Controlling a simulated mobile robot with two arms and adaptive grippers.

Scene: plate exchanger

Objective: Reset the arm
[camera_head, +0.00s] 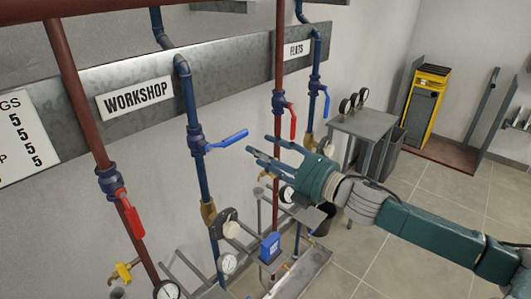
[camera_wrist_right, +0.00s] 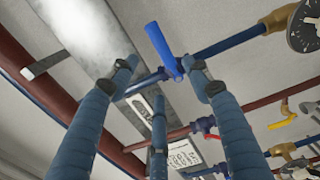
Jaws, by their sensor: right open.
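My right arm comes in from the right in the head view. Its gripper (camera_head: 265,154) has its fingers spread and points left, in front of the pipes. It is open and holds nothing that I can see. In the right wrist view the gripper's fingers (camera_wrist_right: 160,85) are apart, with a blue valve handle (camera_wrist_right: 160,45) showing between and beyond them. In the head view this blue lever handle (camera_head: 227,139) sits on the blue pipe under the WORKSHOP sign, just left of the fingertips. A gap shows between handle and fingertips in the head view. My left gripper is not in view.
A red handle (camera_head: 131,213) hangs on the left red pipe. Another red handle (camera_head: 293,122) and a blue handle (camera_head: 326,103) are on the pipes further back. A grey table (camera_head: 366,123) and a yellow cabinet (camera_head: 424,105) stand at the back right. Tiled floor lies open at right.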

